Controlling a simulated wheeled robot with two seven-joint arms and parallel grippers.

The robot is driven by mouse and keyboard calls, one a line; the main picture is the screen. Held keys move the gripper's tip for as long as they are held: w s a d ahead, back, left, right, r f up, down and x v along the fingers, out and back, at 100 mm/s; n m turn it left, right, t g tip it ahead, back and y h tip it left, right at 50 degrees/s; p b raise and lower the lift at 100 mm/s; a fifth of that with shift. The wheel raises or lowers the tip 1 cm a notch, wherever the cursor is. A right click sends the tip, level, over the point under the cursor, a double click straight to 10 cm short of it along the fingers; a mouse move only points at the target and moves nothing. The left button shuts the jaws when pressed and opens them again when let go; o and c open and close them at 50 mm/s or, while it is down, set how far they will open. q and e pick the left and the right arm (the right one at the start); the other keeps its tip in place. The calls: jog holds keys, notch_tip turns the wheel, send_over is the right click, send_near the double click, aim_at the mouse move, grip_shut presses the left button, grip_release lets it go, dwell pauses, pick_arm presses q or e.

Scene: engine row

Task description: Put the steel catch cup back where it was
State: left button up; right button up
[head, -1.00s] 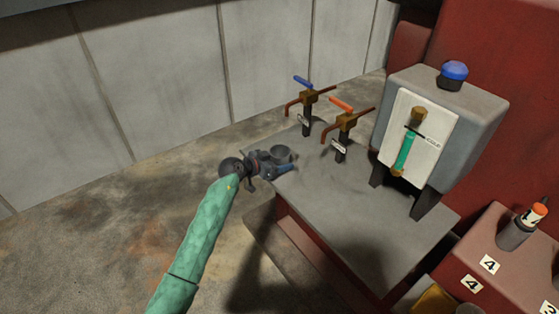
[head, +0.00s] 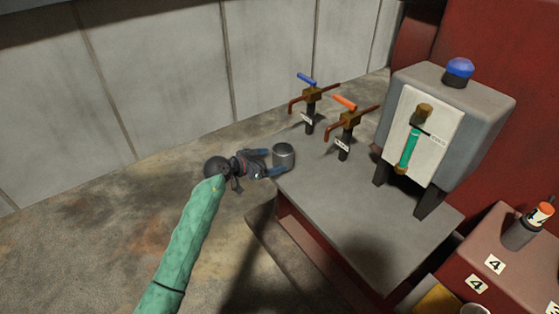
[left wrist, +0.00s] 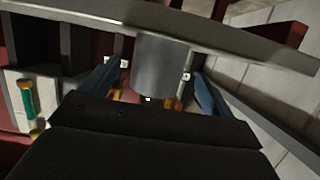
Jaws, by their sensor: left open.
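The steel catch cup (head: 283,156) is a small grey cylinder standing upright at the left corner of the grey bench top (head: 350,215). My left gripper (head: 273,163) is open at the cup's left side, its blue fingertips close to the cup. In the left wrist view the cup (left wrist: 160,62) shows between the two spread blue fingers (left wrist: 156,88), with a gap on each side. I cannot tell whether either finger touches it. My right gripper is not in view.
Behind the cup stand a blue-handled tap (head: 309,100) and an orange-handled tap (head: 346,125). A grey box with a green sight tube (head: 408,148) stands at the right. The front of the bench top is bare.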

pick_arm(q)
jog(key=s+a+r+n+t+y, duration=0.4)
jog(key=s+a+n+t, duration=0.3)
jog(key=s+a+t, duration=0.35)
jog(key=s+a+f+n+g+y, duration=0.25)
jog(key=s+a+f+y, duration=0.2)
jog(key=f, duration=0.35)
jog(key=s+a+f+n+g+y, duration=0.2)
jog(key=s+a+f+n+y, duration=0.15)
jog(key=s+f+y, duration=0.35)
jog(key=s+d+f+g+h, duration=0.2)
jog(key=s+f+g, duration=0.5)
jog(key=s+f, duration=0.45)
jog(key=s+d+f+m+g+h, duration=0.1)
jog(key=s+d+f+m+g, duration=0.1)
jog(key=s, duration=0.6)
jog(key=s+d+f+m+g+h, duration=0.2)
jog(key=s+d+f+g, duration=0.1)
jog(key=s, duration=0.4)
jog(key=shift+s+g+b, duration=0.35)
jog(key=shift+g, duration=0.25)
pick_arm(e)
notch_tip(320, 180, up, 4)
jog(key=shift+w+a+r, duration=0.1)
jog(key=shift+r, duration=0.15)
